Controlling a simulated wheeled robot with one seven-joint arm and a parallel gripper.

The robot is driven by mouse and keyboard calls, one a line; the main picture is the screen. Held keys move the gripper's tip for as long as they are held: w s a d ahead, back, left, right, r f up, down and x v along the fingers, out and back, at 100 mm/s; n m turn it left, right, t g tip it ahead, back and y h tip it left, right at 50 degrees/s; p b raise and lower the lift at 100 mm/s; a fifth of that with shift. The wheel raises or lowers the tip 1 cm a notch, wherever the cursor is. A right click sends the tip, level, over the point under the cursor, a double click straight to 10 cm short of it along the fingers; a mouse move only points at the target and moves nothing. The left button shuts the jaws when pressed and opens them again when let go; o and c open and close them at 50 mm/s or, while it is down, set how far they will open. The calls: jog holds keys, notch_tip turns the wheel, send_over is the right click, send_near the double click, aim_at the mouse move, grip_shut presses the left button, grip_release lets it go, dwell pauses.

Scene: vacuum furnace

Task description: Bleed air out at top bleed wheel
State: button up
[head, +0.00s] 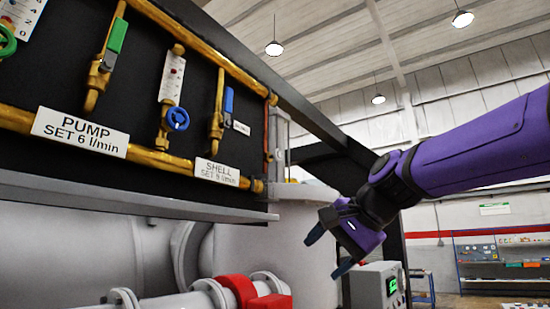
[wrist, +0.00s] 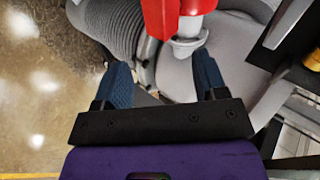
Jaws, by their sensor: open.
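A blue handwheel (head: 178,118) is on the flow meter above the SHELL label, on the black panel in the head view. A green handwheel (head: 6,40) is cut off at the left edge. No wheel I see is marked as the top bleed wheel, so I cannot tell which one it is. My gripper (head: 328,250) is in front of the grey vessel, right of and below the panel, apart from both wheels. In the wrist view its blue fingers (wrist: 163,82) are spread with nothing held between them. A red fitting (wrist: 170,15) shows beyond them.
Brass pipes (head: 75,140) with a green lever (head: 115,36) and a blue lever (head: 228,100) cross the panel. Red couplings (head: 240,289) sit on the grey pipe below. A grey control box (head: 375,285) stands beyond my gripper. Open floor (wrist: 35,110) lies left in the wrist view.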

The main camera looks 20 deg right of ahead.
jog(key=w+r+m+t+y, duration=0.1)
jog(key=w+r+m+t, duration=0.15)
jog(key=w+r, duration=0.35)
jog(key=w+r+m+t+y, duration=0.1)
jog(key=w+r+m+y, duration=0.15)
jog(key=r, duration=0.55)
jog(key=m+t+y, duration=0.2)
jog(key=m, duration=0.3)
send_near(280, 155)
jog(key=w, duration=0.1)
jog(key=x, duration=1.1)
jog(key=shift+a, duration=0.4)
jog(key=c, duration=0.9)
